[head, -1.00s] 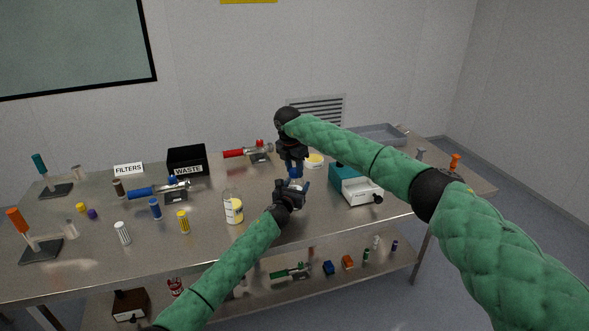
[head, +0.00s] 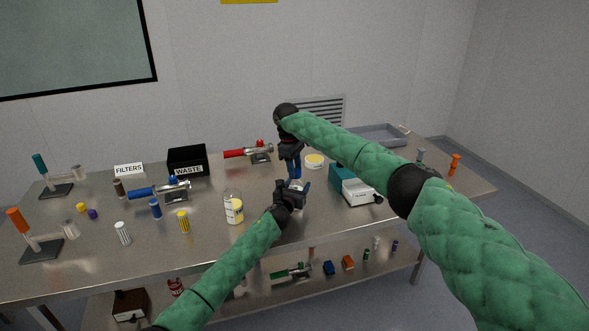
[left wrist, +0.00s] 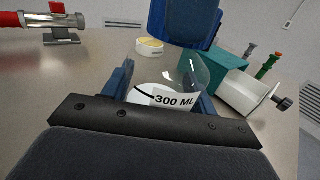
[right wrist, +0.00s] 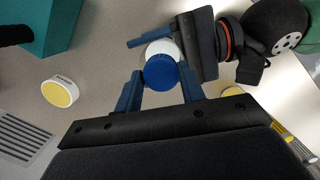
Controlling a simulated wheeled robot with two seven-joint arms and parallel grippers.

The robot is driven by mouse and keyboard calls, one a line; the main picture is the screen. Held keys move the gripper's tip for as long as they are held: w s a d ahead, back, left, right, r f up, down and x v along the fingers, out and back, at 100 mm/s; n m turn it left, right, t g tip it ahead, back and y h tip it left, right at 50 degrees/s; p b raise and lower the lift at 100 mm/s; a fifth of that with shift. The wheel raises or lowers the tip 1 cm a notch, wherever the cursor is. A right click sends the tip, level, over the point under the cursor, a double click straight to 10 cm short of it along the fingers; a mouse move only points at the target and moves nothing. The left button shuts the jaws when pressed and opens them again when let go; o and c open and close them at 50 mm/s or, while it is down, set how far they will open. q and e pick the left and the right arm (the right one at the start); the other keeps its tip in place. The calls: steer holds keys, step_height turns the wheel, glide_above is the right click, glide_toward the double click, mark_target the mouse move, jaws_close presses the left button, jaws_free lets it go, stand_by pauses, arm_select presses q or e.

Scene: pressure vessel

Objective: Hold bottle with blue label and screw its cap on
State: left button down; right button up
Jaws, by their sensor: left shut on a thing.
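My left gripper (head: 297,187) is shut on a bottle (left wrist: 175,98) above the middle of the table. Its clear, rounded side and a white label reading 300 ML show in the left wrist view. I see no blue on this label. In the right wrist view a round blue cap (right wrist: 161,72) covers the top of the white bottle; I cannot tell how tight it sits. My right gripper (head: 291,172) points down from above, its two fingers (right wrist: 160,85) on either side of the cap. I cannot tell if they touch it.
A teal-and-white device (head: 356,187) stands close on the right. A yellow-topped round container (head: 314,160) lies behind it. A black waste bin (head: 187,160) and a red-handled tool (head: 247,153) are further back.

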steer(key=o, duration=0.4)
steer(key=shift+o, duration=0.2)
step_height(320, 180, up, 12)
steer(key=a, duration=0.1)
steer(key=shift+w+a, duration=0.3)
steer(key=shift+w, duration=0.1)
steer(key=shift+f, duration=0.1)
arm_select(q)
steer(key=shift+c, duration=1.9)
jaws_free()
steer(key=b+v, duration=0.1)
steer(key=v, duration=0.5)
steer(key=shift+s+a+f+b, duration=0.1)
steer(key=shift+s+b, duration=0.05)
steer(key=shift+b, duration=0.25)
steer(key=shift+s+a, duration=0.2)
steer(key=shift+s, duration=0.45)
arm_select(e)
steer(key=shift+f, duration=1)
